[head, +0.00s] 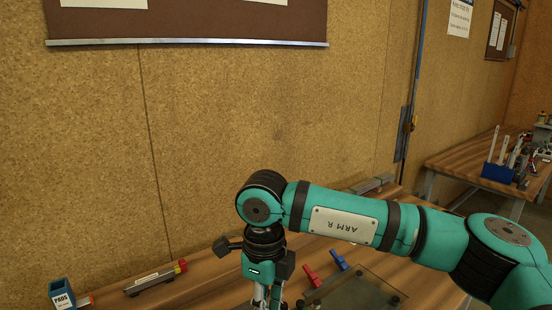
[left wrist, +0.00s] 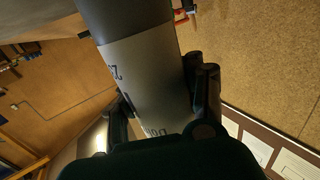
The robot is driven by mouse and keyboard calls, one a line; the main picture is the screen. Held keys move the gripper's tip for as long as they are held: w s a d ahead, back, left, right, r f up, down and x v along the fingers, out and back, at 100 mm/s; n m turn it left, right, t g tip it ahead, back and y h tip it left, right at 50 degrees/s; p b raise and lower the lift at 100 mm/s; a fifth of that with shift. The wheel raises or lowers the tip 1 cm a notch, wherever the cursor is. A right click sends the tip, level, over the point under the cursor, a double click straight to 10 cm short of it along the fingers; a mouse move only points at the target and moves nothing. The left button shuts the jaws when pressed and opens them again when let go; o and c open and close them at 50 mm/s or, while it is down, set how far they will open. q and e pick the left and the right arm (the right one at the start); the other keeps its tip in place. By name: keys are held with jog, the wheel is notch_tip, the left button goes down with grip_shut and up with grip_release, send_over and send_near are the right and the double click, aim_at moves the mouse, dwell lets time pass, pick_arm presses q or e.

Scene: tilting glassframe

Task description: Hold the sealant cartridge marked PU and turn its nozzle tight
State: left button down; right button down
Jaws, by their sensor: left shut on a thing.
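In the left wrist view a cartridge (left wrist: 142,75) with a dark upper body and a pale grey label runs down between the fingers of my left gripper (left wrist: 160,103). The left gripper is shut on it. The label lettering is only partly visible, so I cannot read a PU mark. The cartridge and left gripper are not in the head view, and I cannot make out a nozzle. My right gripper (head: 266,294) points down over the bench at the bottom of the head view. Its fingertips are cut off by the frame edge, so its opening and contents are hidden.
The wooden bench (head: 215,288) holds a blue PADS box (head: 62,294), a grey bar with a red and yellow end (head: 155,278), red (head: 312,275) and blue (head: 339,260) clips and a glass plate (head: 365,292). A side table (head: 465,160) stands at right.

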jog(key=f+m, duration=0.2)
jog(key=s+f+m, duration=0.1)
jog(key=f+m, duration=0.2)
jog(key=f, duration=0.1)
jog(key=shift+s+a+m, duration=0.25)
jog(key=shift+s+m, duration=0.15)
jog(key=shift+f, duration=0.1)
dwell(0.3)
jog(key=shift+a, duration=0.1)
jog(key=shift+s+d, duration=0.2)
jog(key=shift+d, duration=0.35)
dwell(0.5)
jog(key=shift+w+d, duration=0.25)
jog(key=shift+d, duration=0.2)
dwell(0.4)
jog(key=shift+w, duration=0.15)
